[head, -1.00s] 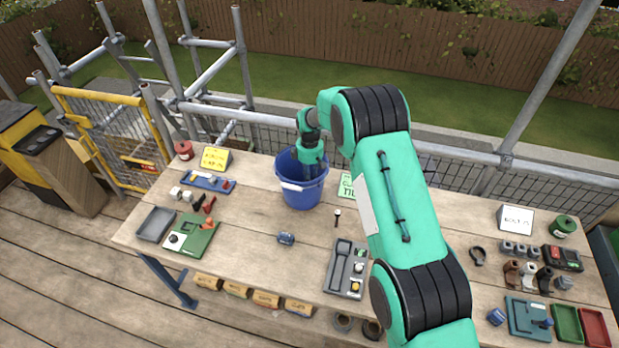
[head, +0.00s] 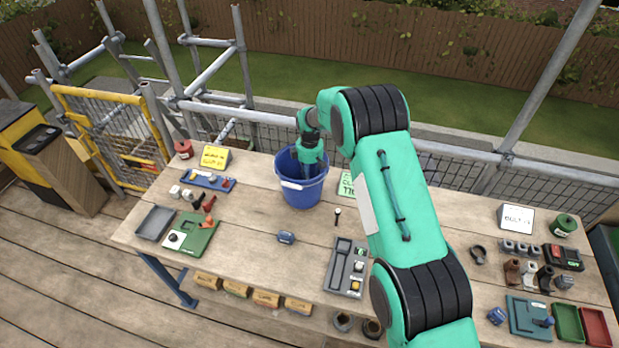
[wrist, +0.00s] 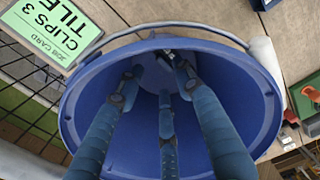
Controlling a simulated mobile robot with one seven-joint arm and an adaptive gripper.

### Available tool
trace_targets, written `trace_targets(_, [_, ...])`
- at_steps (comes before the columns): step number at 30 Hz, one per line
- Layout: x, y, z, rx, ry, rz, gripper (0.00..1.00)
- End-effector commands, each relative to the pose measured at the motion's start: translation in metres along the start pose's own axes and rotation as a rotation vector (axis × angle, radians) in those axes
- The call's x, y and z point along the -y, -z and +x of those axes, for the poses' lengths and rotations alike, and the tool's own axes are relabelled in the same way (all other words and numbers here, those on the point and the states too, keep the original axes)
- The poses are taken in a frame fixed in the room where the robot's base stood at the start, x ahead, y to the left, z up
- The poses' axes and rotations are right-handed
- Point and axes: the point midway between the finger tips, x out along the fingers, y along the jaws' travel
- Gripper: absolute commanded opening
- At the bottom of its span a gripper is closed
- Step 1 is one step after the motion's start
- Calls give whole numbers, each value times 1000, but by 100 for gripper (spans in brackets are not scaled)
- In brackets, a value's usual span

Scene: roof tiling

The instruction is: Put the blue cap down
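My gripper (wrist: 160,82) reaches down inside the blue bucket (head: 302,194), which stands at the back middle of the bench. In the wrist view, the bucket's wall (wrist: 90,110) surrounds the fingers. The fingers are spread, with their tips apart and nothing clearly gripped between them. A small grey metallic shape (wrist: 170,57) shows near the tips, too small to identify. I cannot make out a blue cap in the bucket. A small blue item (head: 286,238) lies on the open bench, and a round blue item (head: 497,316) sits at the front right; neither is clearly a cap.
A green card (wrist: 55,28) stands beside the bucket. Left are a green board (head: 203,240) and grey tray (head: 155,223); right are green and red bins (head: 594,328). The bench's middle front is mostly clear.

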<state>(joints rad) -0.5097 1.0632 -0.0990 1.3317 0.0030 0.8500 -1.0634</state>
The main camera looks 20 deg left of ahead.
Motion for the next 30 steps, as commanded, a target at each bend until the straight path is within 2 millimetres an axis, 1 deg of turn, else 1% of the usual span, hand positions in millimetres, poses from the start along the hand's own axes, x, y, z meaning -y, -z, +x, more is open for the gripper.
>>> trace_targets(5, [0,0,-10,0,0,0,36])
trace_targets(11, [-1,1,-31,-2,-3,0,36])
trace_targets(21, [-1,1,-89,-2,-3,0,36])
trace_targets(27, [0,0,-116,0,-1,0,36])
trace_targets(30, [-1,0,-124,-1,-1,0,36])
